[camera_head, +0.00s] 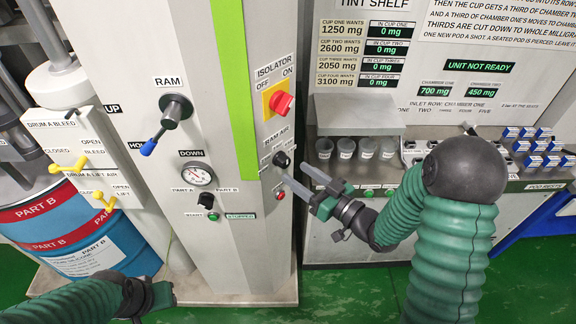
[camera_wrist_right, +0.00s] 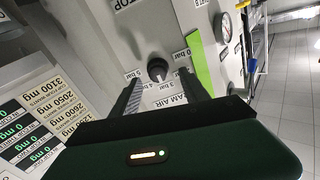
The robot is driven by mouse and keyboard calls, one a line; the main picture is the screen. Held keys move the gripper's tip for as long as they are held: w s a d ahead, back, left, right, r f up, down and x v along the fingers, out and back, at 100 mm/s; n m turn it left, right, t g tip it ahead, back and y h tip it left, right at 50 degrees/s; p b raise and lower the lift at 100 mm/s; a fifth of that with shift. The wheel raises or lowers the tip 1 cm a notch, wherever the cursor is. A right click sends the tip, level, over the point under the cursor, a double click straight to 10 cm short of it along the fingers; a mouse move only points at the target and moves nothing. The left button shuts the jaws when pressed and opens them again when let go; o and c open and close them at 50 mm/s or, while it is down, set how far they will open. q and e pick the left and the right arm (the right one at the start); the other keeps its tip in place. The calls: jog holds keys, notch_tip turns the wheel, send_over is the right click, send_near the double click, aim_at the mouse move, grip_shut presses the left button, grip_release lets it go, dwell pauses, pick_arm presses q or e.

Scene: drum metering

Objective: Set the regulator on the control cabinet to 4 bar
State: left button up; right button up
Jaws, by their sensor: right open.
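The red isolator switch (camera_head: 281,102) is above the regulator, and a red button (camera_head: 280,195) is just below. The ram lever (camera_head: 174,112) and a gauge (camera_head: 198,174) are on the front face. A shelf with cups (camera_head: 345,148) stands at the right.

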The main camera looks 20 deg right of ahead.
aim_at(287, 165)
jog(key=x, duration=0.4)
jog(key=shift+w+d+p, duration=0.15)
jog(key=shift+p, duration=0.2)
jog(key=shift+w+d+f, duration=0.1)
jog(key=shift+w+f, duration=0.05)
jog(key=shift+w, duration=0.15)
jog(key=shift+s, duration=0.15)
jog(key=c, duration=0.6)
grip_shut()
